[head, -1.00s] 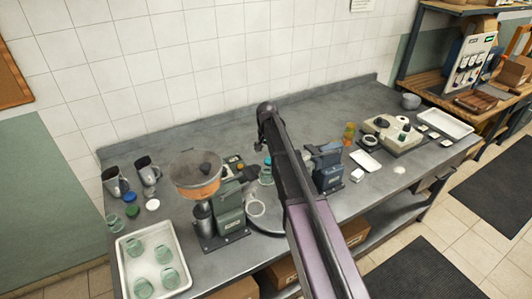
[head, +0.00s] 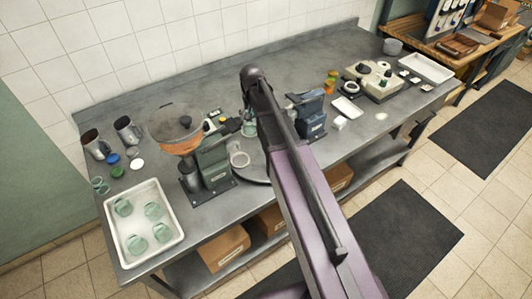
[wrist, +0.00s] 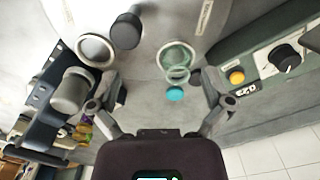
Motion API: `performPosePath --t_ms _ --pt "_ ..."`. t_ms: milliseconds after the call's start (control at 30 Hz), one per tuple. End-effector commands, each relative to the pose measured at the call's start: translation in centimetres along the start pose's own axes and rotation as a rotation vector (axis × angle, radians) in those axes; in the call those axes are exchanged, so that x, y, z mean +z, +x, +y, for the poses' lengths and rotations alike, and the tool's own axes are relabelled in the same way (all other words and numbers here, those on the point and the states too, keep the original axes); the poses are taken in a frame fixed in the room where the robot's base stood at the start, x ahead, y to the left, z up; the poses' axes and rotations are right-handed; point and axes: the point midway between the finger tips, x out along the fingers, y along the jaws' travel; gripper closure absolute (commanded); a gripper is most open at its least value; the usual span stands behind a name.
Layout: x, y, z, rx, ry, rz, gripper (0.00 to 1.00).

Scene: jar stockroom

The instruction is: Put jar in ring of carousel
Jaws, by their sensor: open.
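My gripper (wrist: 160,80) is open in the wrist view, its two fingers spread wide with nothing between them. A clear greenish glass jar (wrist: 176,60) shows just beyond the fingertips over the grey carousel, untouched; I cannot tell whether it sits in a ring. A pale ring (wrist: 95,48) of the carousel lies to the left. In the head view, the carousel disc (head: 256,173) is partly hidden by my arm, with one empty-looking ring (head: 239,159) in sight. Several greenish jars (head: 154,210) stand in the white tray (head: 176,222) at the left. My gripper is hidden in the head view.
A hopper machine (head: 214,165) stands left of the carousel, a blue machine (head: 311,115) right of it. A teal round piece (wrist: 175,94) lies near the jar. Mugs (head: 97,146) and loose lids (head: 137,164) sit at the left. The bench's back is clear.

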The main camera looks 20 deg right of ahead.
Motion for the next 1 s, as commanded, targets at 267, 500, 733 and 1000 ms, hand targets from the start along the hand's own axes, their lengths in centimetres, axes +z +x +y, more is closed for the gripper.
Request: performPosePath --t_ms 267,500,733,1000 --pt "12.9 0.0 4.1 0.001 -0.196 0.000 0.00" --pt "18.3 0.0 5.9 0.001 -0.303 0.000 0.00" --pt "18.8 0.0 6.0 0.001 -0.322 0.000 0.00" --pt "18.8 0.0 6.0 0.001 -0.320 0.000 0.00"
